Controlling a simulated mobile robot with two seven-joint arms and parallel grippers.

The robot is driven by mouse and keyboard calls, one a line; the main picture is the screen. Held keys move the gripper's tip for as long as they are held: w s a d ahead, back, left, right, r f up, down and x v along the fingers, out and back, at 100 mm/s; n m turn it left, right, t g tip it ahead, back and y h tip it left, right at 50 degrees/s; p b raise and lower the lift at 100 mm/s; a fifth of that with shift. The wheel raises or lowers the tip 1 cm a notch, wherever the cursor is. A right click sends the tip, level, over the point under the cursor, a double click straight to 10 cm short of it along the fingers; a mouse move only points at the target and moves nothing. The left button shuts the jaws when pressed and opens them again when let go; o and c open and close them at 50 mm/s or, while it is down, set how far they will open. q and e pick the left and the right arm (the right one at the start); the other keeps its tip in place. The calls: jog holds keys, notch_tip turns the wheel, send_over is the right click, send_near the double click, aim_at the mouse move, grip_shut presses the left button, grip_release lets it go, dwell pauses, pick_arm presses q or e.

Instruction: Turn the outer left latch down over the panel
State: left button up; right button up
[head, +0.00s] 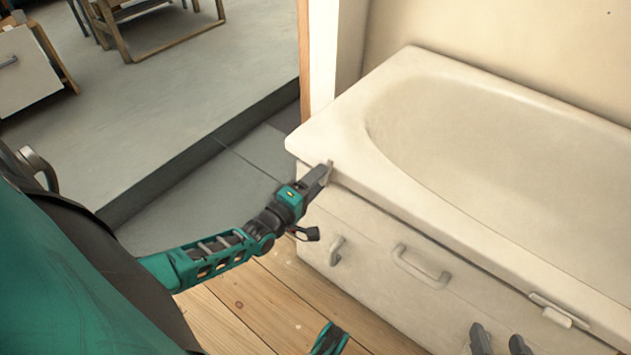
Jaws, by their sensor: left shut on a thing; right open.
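The white bathtub panel (372,262) closes the front of the tub below its rim. The outer left latch (331,171) is a small pale tab at the tub's left front corner, and its upper end stands up against the rim. My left gripper (322,174) is shut on this latch; its fingers hide most of it. My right gripper (499,342) shows only two dark fingertips at the bottom edge, apart and empty, in front of the panel's right part.
The panel carries a small upright handle (336,250) and a wider handle (421,268). Another pale latch (558,314) sits under the rim at right. The bathtub (450,215) fills the right side. Wooden floor (240,305) lies in front; a step edge (190,168) runs behind my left arm.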

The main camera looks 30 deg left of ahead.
jog(key=shift+r, duration=0.1)
dwell(0.3)
pick_arm(q)
jog(key=o, duration=0.8)
jog(key=shift+o, duration=1.2)
jog(key=s+a+p, duration=0.1)
jog(key=s+p, duration=0.2)
jog(key=s, duration=1)
pick_arm(e)
jog(key=shift+s+d+r, duration=0.2)
jog(key=shift+d+r, duration=0.3)
jog(key=shift+r, duration=0.05)
pick_arm(q)
jog(key=shift+w, duration=0.1)
